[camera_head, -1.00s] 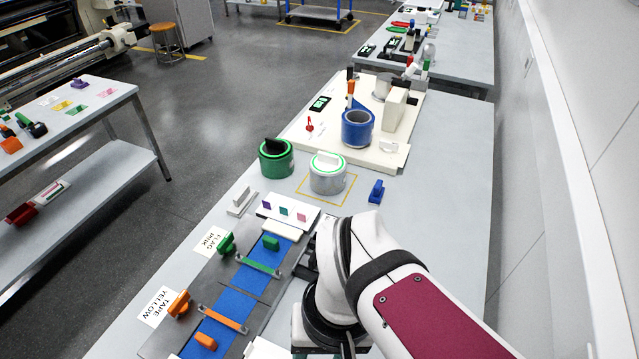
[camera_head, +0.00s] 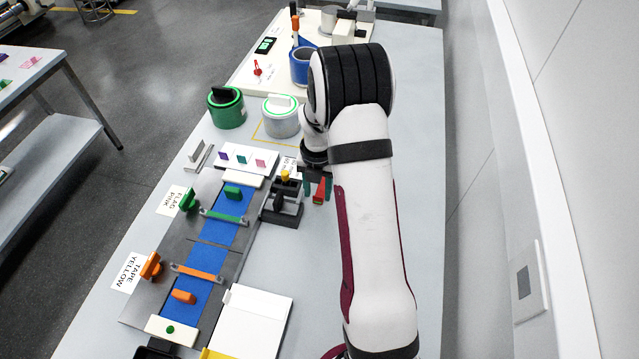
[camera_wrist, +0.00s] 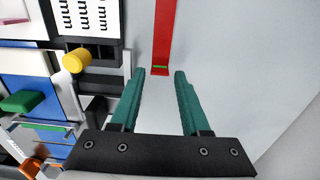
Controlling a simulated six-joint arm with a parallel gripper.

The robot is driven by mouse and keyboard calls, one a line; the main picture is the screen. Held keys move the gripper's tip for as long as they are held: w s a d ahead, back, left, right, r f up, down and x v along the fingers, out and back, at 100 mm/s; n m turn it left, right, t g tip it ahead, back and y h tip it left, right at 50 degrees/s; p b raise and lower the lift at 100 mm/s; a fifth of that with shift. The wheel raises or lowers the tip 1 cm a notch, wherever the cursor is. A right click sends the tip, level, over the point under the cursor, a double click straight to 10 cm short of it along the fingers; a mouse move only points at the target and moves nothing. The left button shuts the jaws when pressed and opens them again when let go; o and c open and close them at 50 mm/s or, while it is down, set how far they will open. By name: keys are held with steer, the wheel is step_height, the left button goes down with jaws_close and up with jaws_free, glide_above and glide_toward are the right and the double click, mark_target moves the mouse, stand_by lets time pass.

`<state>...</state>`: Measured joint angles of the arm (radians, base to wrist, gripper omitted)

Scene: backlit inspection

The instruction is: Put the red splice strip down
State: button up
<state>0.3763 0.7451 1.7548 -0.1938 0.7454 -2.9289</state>
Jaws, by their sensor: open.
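The red splice strip (camera_wrist: 164,34) is a long, narrow red piece in the wrist view. It runs from the top edge down to a near end level with my fingertips, with a thin green mark there. My gripper (camera_wrist: 159,74) has two teal fingers, spread open, with a gap on each side of the strip's near end. In the head view the strip (camera_head: 320,191) shows as a short red piece at my gripper (camera_head: 317,183), right of the black holder. I cannot tell whether the strip rests on the table.
A black holder (camera_head: 283,207) with a yellow knob (camera_wrist: 76,60) stands just left of my gripper. Left of it is the blue tape track (camera_head: 209,258) with green and orange clamps. The grey table (camera_head: 400,130) is clear to the right. A white pad (camera_head: 250,320) lies nearer.

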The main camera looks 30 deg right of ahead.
steer(key=shift+f, duration=0.95)
jaws_close()
steer(key=shift+r, duration=0.1)
